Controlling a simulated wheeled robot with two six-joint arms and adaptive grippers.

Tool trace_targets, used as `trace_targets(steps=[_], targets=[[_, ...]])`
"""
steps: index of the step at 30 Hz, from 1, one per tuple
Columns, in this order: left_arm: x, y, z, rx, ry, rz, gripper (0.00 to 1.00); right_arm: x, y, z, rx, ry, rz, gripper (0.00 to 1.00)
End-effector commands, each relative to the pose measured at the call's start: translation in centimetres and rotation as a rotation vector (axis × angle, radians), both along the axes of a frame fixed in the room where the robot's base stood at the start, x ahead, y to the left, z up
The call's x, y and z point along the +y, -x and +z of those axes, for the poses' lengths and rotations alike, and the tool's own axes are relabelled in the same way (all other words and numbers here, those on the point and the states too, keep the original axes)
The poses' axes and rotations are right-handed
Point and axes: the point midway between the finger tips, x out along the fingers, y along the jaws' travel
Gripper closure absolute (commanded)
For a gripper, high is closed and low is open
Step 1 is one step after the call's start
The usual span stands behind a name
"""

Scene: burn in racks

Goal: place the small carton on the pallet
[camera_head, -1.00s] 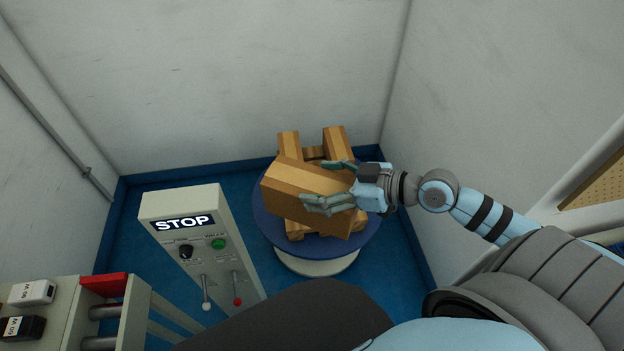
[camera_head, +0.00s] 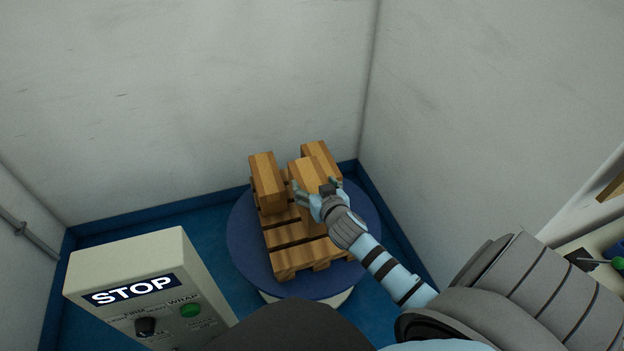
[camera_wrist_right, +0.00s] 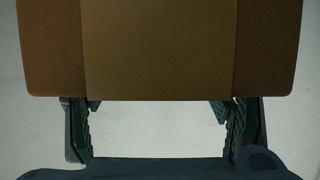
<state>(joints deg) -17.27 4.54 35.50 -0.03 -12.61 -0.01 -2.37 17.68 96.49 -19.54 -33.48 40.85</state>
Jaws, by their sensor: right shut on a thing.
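The small carton (camera_head: 306,173) is a brown box in the fingers of my right gripper (camera_head: 318,191). It is upright over the back part of the wooden pallet (camera_head: 287,262). I cannot tell whether its underside touches the pallet, because the gripper hides its lower part. In the right wrist view the carton (camera_wrist_right: 160,50) fills the top, with the gripper fingers (camera_wrist_right: 160,128) at both sides below it. The pallet lies on a round blue turntable (camera_head: 246,247). My left gripper is not in view.
One carton (camera_head: 267,182) stands on the pallet left of the held one, and another (camera_head: 324,158) stands behind it to the right. The pallet's front slats are bare. A grey STOP control box (camera_head: 140,275) stands at front left. White walls (camera_head: 180,90) close the back and sides.

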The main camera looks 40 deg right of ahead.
Motion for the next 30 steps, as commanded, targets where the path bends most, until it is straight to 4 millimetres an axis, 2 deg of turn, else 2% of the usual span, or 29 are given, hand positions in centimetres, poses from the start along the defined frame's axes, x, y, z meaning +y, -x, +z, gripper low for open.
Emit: trace_targets(steps=[1, 3, 6, 11, 18, 23, 24, 27, 30], targets=[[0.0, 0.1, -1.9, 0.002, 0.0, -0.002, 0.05, 0.1, -0.1, -2.6, -0.002, -0.001, 0.001, 0.87], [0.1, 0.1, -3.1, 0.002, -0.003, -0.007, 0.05, 0.1, -0.1, -4.9, -0.003, 0.0, 0.003, 0.87], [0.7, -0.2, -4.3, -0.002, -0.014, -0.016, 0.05, 0.0, -0.1, -7.2, -0.005, 0.002, 0.002, 0.87], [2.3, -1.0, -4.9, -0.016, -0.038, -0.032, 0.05, -0.1, -0.1, -8.8, -0.006, 0.002, 0.001, 0.87], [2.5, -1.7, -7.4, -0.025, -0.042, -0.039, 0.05, -0.1, 0.0, -12.8, -0.005, 0.001, 0.001, 0.87], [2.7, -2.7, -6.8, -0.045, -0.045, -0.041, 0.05, -0.1, 0.0, -12.5, -0.003, 0.002, 0.0, 0.87], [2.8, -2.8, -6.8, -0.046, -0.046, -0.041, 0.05, -0.2, 0.1, -12.7, 0.0, 0.001, -0.002, 0.24], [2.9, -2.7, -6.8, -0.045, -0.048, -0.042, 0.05, -0.2, 0.1, -12.6, 0.0, 0.001, -0.002, 0.08], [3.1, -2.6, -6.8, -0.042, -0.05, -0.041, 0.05, -0.2, 0.1, -12.6, -0.001, 0.001, -0.002, 0.05]])
